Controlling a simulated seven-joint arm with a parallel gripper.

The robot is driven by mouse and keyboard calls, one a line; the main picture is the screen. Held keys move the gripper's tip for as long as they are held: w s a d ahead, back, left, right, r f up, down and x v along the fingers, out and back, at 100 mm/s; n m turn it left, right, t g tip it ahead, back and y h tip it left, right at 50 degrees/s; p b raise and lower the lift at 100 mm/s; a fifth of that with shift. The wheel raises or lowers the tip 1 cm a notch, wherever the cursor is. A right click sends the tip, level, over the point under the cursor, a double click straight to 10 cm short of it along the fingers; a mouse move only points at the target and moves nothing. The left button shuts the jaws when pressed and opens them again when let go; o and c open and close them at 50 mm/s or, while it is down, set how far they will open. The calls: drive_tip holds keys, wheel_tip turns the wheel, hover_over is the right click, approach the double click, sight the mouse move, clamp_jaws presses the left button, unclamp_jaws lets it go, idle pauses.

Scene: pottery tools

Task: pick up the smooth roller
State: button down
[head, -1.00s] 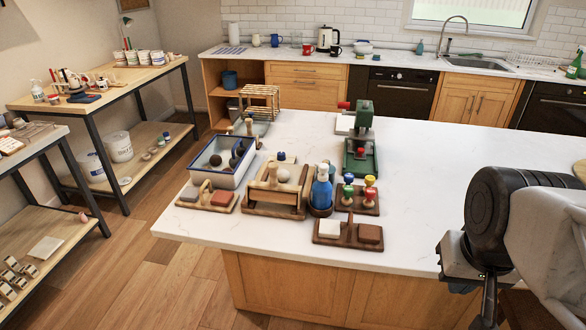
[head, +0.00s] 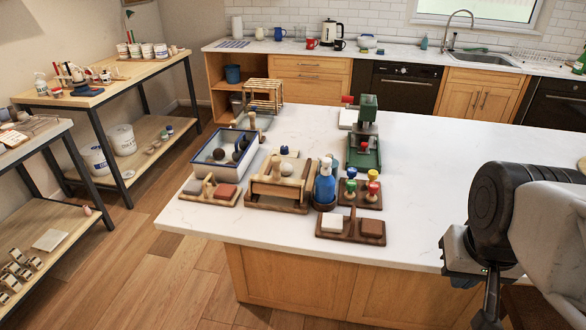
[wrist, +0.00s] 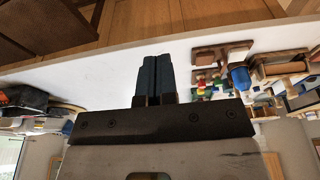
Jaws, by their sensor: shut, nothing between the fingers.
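I cannot tell for certain which item is the smooth roller. A pale wooden piece like a roller or block (head: 277,189) lies in a wooden tray (head: 262,203) on the white island counter, with a round grey item and upright handles behind it. The tray group also shows at the right of the wrist view, where it is small and upside down. My gripper (head: 489,312) hangs at the lower right of the head view, by the counter's front edge and well apart from the tools. In the wrist view its two dark fingers (wrist: 157,62) are together, with nothing between them.
Around the tray stand a blue-rimmed basin (head: 225,157), a blue bottle (head: 325,186), colourful-topped tools (head: 373,190), a sponge holder (head: 351,233), another block holder (head: 209,193) and a green press (head: 364,150). The counter's right part (head: 430,170) is clear.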

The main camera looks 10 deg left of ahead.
drive_tip(key=c, duration=1.8)
unclamp_jaws()
drive_tip(key=shift+c, duration=0.2)
drive_tip(key=o, duration=1.1)
drive_tip(key=shift+c, duration=0.2)
